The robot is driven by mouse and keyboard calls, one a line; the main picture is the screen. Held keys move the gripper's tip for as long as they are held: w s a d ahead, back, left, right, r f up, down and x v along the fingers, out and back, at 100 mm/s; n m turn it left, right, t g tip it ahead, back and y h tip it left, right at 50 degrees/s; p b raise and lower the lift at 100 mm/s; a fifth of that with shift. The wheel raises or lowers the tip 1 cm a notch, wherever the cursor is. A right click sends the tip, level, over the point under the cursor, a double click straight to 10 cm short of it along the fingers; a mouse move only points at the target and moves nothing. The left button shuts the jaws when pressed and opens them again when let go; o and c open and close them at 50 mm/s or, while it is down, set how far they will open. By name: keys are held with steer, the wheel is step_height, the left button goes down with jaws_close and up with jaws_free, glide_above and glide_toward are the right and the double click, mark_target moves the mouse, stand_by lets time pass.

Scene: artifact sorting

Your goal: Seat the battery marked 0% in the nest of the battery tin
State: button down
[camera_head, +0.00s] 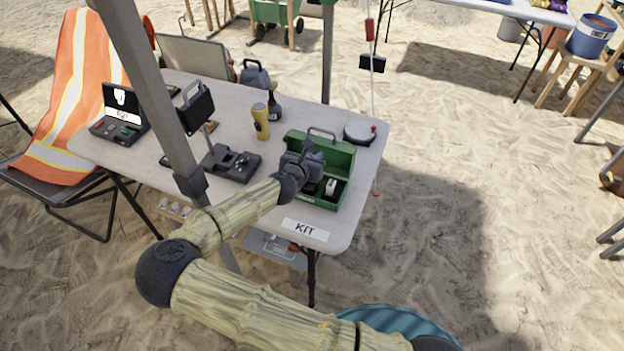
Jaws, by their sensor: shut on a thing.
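The green battery tin (346,160) stands open on the right part of the table, with its lid raised at the back. My gripper (313,184) is low over the left half of the tin, reaching in from the lower left. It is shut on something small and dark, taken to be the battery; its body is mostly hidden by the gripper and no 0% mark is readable. A small pale block (331,187) sits in the tin just right of the gripper. The nest cannot be made out, and I cannot tell whether the held thing touches the tin.
A dark charger-like device (231,163) lies left of the tin. A yellow flashlight (261,121) and a dark bottle (274,108) stand behind. A round white-topped object (360,132) is right of the tin. A KIT label (305,230) marks the front edge. A canopy pole (160,100) crosses the table's left.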

step_height(320, 180, down, 4)
steer(key=shift+w, duration=0.1)
steer(key=shift+f, duration=0.15)
step_height(320, 180, down, 3)
steer(key=shift+a, duration=0.15)
steer(key=shift+d+f, duration=0.2)
steer(key=shift+f, duration=0.05)
